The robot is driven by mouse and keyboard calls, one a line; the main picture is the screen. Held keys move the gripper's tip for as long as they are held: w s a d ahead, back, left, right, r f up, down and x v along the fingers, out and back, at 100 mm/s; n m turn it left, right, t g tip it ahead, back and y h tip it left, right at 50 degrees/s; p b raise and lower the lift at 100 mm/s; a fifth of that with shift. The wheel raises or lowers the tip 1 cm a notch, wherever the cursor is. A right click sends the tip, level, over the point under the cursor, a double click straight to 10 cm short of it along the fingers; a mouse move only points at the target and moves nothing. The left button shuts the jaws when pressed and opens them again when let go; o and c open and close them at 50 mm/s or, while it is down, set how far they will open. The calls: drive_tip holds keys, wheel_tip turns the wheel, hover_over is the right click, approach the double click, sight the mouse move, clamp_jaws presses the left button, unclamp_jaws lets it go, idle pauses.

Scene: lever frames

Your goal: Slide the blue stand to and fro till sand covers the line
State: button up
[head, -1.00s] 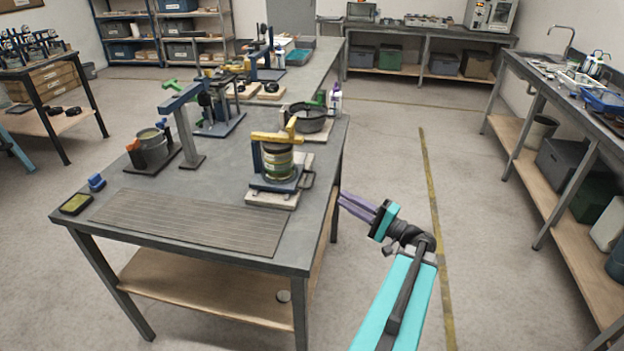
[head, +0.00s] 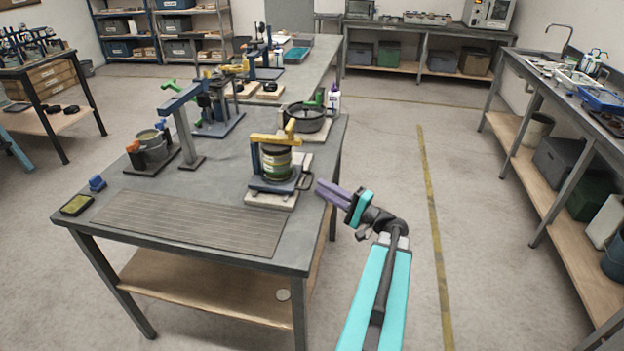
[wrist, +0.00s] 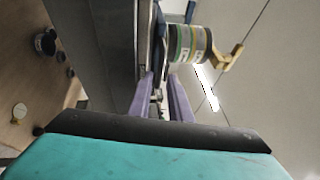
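The blue stand (head: 273,186) sits on a pale board near the table's right edge, with a dark loop handle (head: 307,182) on its right side. It carries a round jar (head: 276,163) with a green and pale label, under a yellow arm (head: 275,139). The jar also shows in the wrist view (wrist: 188,44), lying sideways in that picture. I cannot make out the sand or the line. My gripper (head: 319,187) has purple fingers, apart and pointing at the handle side. In the wrist view my gripper (wrist: 161,80) shows a gap between the fingers; contact with the handle is unclear.
A ribbed mat (head: 185,222) covers the table's front. A black pan (head: 306,118) stands behind the jar. The floor right of the table is clear.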

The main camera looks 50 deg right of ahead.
sight(311, 179)
drive_tip(key=shift+p+x, duration=0.65)
drive_tip(key=shift+x, duration=2.25)
clamp_jaws()
